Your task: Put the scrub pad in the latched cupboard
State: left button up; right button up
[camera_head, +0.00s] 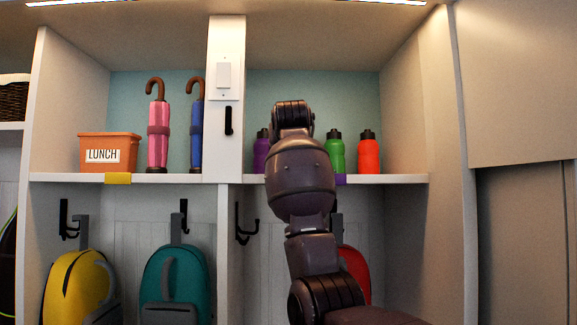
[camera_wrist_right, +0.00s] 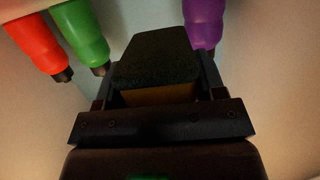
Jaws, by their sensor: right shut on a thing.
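The scrub pad (camera_wrist_right: 155,58) has a dark green top and a yellowish lower layer. It sits between the fingers of my right gripper (camera_wrist_right: 160,82), which is shut on it, in the right wrist view. In the head view my right arm reaches up in front of the right-hand shelf bay and hides the gripper and the pad. No latch shows, so I cannot tell which part is the latched cupboard. My left gripper is in neither view.
Purple (camera_head: 261,151), green (camera_head: 335,156) and orange (camera_head: 368,155) bottles stand on the shelf (camera_head: 400,179) around my arm. A lunch bin (camera_head: 110,139) and pink (camera_head: 158,135) and blue (camera_head: 196,135) umbrellas stand left. Backpacks hang below. A pale panel (camera_head: 515,85) is at right.

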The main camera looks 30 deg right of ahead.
jog(key=shift+f, duration=2.3)
jog(key=shift+f, duration=0.2)
jog(key=o, duration=0.9)
jog(key=shift+r, duration=0.1)
